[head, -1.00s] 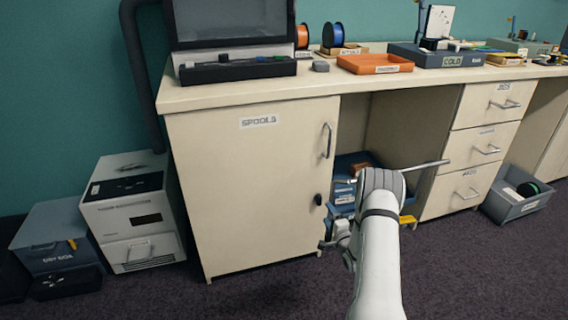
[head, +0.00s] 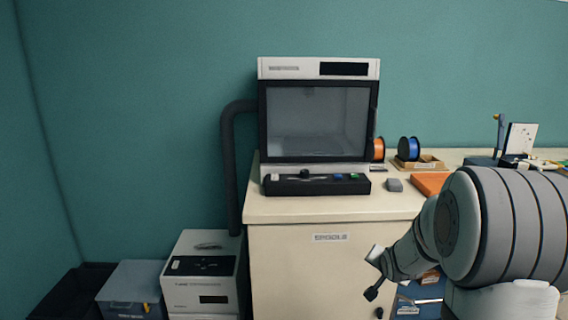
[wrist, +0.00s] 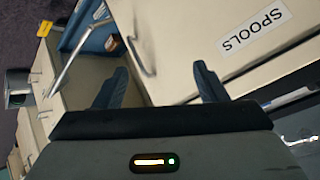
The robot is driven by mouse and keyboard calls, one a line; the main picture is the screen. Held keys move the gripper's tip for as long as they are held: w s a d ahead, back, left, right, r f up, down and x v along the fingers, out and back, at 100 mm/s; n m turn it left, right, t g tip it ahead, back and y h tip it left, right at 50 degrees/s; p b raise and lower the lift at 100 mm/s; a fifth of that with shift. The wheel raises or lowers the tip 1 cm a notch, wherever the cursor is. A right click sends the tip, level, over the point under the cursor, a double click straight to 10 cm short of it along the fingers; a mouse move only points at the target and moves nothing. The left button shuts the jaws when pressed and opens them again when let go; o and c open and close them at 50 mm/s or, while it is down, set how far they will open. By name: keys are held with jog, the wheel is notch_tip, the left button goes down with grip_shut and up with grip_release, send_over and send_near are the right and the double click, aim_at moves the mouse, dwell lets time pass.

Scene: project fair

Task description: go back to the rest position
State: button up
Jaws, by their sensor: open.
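My gripper (wrist: 160,82) shows in the wrist view with its two dark fingers spread apart and nothing between them. In the head view my gripper (head: 372,275) is at the lower right, in front of the cabinet marked SPOOLS (head: 300,265), pointing left. My arm fills the lower right corner and hides part of the bench. The SPOOLS cabinet door (wrist: 205,55) also shows tilted in the wrist view, beyond the fingers.
A machine with a dark window (head: 318,120) stands on the bench, with an orange spool (head: 378,149) and a blue spool (head: 408,149) to its right. A white box unit (head: 200,275) and a grey-blue box (head: 130,288) stand on the floor at left.

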jog(key=s+a+r+n+g+p, duration=0.2)
jog(key=s+a+r+p, duration=0.2)
jog(key=s, duration=0.6)
jog(key=s+a+r+n+g+y+p, duration=0.1)
jog(key=s+a+r+n+g+p, duration=0.1)
jog(key=s+r, duration=0.7)
jog(key=s+a+r+n+g+p, duration=0.2)
jog(key=s+a+r+n+p, duration=0.2)
jog(key=s, duration=0.7)
notch_tip(320, 180, up, 3)
jog(key=shift+s+a+r+g+y+p, duration=0.2)
jog(key=shift+s+a+g+y+p, duration=0.15)
jog(key=shift+a+p, duration=0.7)
jog(key=shift+d, duration=0.15)
